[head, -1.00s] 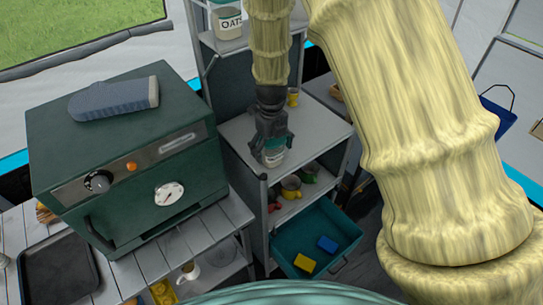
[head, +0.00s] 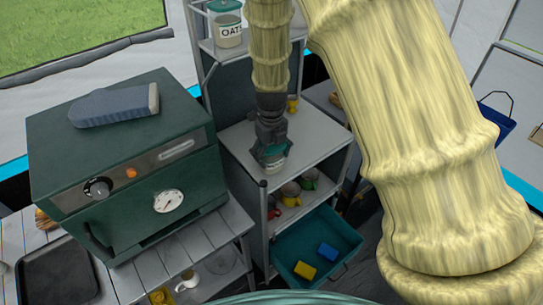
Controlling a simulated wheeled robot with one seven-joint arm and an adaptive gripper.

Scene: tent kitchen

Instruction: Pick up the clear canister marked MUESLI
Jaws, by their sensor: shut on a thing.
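My gripper (head: 271,154) points down at the front of the grey shelf unit's top (head: 311,138). It is shut on a small clear canister (head: 276,166) with a teal lid, which shows only partly between and below the fingers. Its label cannot be read here, so I cannot confirm MUESLI. I cannot tell whether its base touches the shelf top. Another clear canister (head: 229,33), with a teal lid and a label starting OAT, stands on the upper shelf at the back.
A dark green oven (head: 124,165) with a grey-blue mitt (head: 113,104) on top stands at left. Several mugs sit on the shelf below my gripper. An open teal drawer (head: 322,241) holds a yellow and a blue block. A yellow cup (head: 292,104) stands behind my gripper.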

